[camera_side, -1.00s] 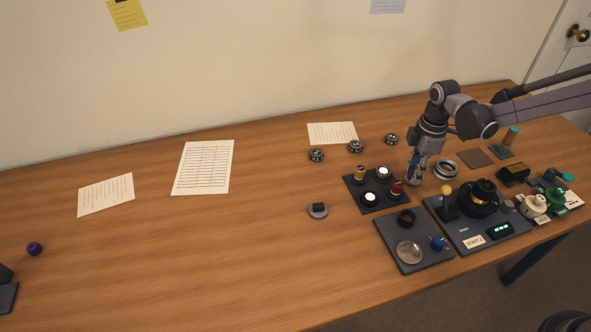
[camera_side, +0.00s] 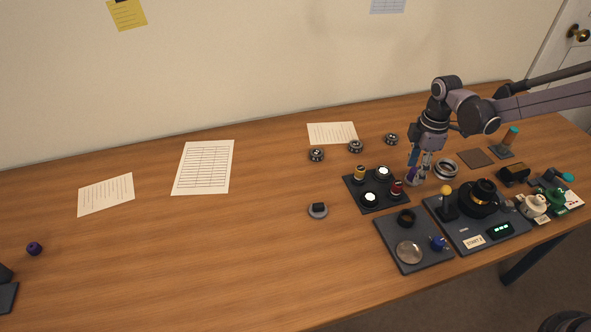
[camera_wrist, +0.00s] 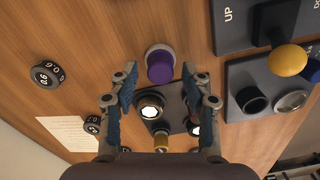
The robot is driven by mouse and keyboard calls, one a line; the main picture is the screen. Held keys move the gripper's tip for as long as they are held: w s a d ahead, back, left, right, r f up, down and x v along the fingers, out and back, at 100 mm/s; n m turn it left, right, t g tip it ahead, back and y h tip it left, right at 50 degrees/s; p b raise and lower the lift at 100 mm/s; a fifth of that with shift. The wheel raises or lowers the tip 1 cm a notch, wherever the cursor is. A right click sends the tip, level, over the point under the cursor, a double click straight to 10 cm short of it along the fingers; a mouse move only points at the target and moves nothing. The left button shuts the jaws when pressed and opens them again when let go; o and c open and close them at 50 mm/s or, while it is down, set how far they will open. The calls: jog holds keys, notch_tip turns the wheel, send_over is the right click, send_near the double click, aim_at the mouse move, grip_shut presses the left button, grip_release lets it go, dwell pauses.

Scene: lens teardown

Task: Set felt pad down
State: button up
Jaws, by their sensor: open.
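A short purple piece on a round pale grey base (camera_wrist: 160,66) stands on the wood; it looks like the felt pad, though I cannot be sure. In the side view its purple part (camera_side: 411,173) shows just under my gripper (camera_side: 419,163), beside the dark tray. In the wrist view my gripper (camera_wrist: 159,76) is open, with a blue-lined finger on each side and a clear gap to the purple piece. Nothing is held between the fingers. The fingers partly hide the piece in the side view.
The dark tray (camera_side: 378,205) with lit discs and small knobs lies just left of my gripper. A metal ring (camera_side: 446,169) stands close on the right. A dark panel (camera_side: 466,235) and a second tray (camera_side: 427,259) lie in front. The table's left is mostly clear.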

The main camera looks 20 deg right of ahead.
notch_tip(320, 180, up, 10)
jog(key=s+r+m+t, duration=0.3)
jog(key=s+r+m, duration=0.35)
jog(key=s, duration=0.25)
jog(key=s+f+m+t, duration=0.1)
jog(key=s+m+t, duration=0.3)
jog(key=s+m, duration=0.4)
jog(key=shift+s+d, duration=0.45)
jog(key=shift+s, duration=0.65)
